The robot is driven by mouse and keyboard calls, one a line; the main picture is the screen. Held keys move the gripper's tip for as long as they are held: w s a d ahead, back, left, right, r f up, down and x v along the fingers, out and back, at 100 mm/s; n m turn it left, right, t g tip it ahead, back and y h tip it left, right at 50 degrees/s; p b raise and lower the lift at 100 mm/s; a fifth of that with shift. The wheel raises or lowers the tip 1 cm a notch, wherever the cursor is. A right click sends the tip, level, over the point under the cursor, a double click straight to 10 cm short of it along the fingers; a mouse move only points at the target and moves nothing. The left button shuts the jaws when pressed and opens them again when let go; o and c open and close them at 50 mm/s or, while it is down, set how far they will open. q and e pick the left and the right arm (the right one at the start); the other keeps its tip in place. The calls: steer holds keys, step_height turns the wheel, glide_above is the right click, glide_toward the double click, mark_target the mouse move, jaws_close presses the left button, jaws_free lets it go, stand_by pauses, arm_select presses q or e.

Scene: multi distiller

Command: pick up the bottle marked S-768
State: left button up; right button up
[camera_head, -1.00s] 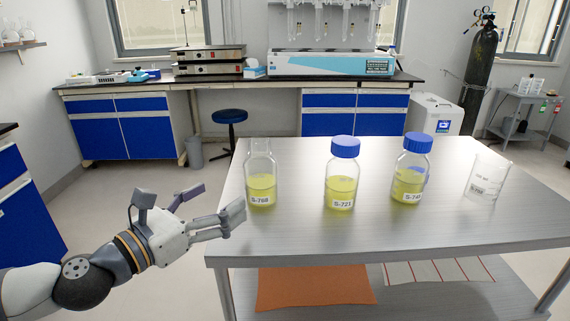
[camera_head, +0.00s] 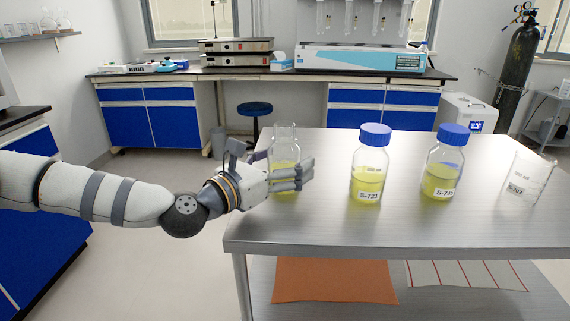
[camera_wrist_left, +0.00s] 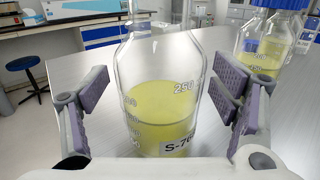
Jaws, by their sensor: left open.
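The bottle marked S-768 (camera_head: 285,144) is clear glass with yellow liquid and no blue cap. It stands upright near the table's left edge. In the wrist view the bottle (camera_wrist_left: 160,85) stands between the fingers, its label partly cut off. My left gripper (camera_head: 284,166) is open around it, with fingers in front hiding its lower part and label in the head view. In the wrist view the pads of my left gripper (camera_wrist_left: 166,90) stand apart on both sides, with visible gaps to the glass. My right gripper is not in view.
The capped bottle S-721 (camera_head: 367,180) and another blue-capped bottle (camera_head: 440,178) stand to the right on the metal table (camera_head: 400,230). A clear beaker (camera_head: 525,180) is further right. The tabletop in front of them is bare.

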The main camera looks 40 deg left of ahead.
arm_select(q)
steer(key=shift+r, duration=0.1)
steer(key=c, duration=1.6)
